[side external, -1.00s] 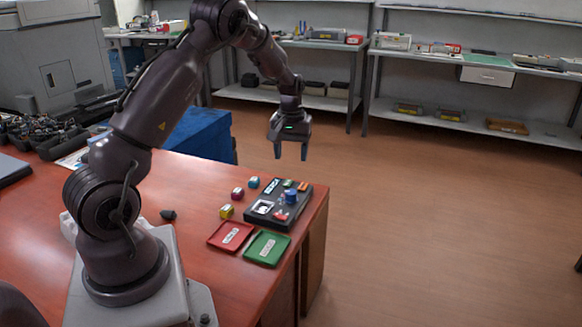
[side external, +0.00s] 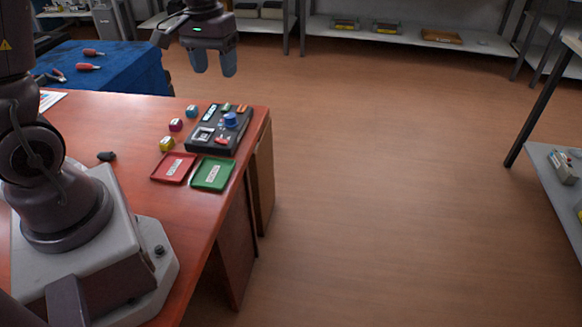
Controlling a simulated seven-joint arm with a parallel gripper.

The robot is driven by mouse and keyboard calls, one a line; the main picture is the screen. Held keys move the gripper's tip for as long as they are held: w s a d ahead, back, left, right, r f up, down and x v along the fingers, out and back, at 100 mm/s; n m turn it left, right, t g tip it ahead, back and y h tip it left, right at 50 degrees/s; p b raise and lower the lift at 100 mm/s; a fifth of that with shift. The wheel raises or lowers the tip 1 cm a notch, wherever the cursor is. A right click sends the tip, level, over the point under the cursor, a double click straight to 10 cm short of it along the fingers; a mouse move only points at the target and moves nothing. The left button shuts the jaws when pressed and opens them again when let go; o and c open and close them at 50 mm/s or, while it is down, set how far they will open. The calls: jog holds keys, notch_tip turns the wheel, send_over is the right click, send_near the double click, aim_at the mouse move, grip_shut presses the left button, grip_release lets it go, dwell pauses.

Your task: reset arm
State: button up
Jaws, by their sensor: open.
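My gripper (side external: 214,64) is at the top of the side external view, fingers pointing down, spread apart with nothing between them. It hangs in the air, above and beyond the far edge of the desk as seen here. A black device (side external: 211,141) with a blue knob (side external: 231,120) sits near the desk's right edge. Teal (side external: 192,111), magenta (side external: 176,125) and yellow (side external: 167,144) cartridges stand in a row at its left. A red tray (side external: 164,175) and a green tray (side external: 223,180) lie in front of the device; both hold only a label.
A small dark lump (side external: 106,156) lies on the red-brown desk (side external: 120,120). A blue-covered table (side external: 130,70) with red-handled tools stands behind. Shelves (side external: 460,42) line the back, and another rack (side external: 545,160) is at the right. The floor between is clear.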

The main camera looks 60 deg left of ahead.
jog(key=s+d+r+m+t, duration=0.4)
jog(key=s+d+r, duration=0.5)
jog(key=d, duration=0.5)
jog(key=s+m, duration=0.2)
jog(key=shift+s+r+t, duration=0.25)
jog(key=shift+s+t, duration=0.15)
jog(key=shift+d+r+m, duration=0.15)
jog(key=shift+r+m, duration=0.15)
jog(key=shift+r, duration=0.05)
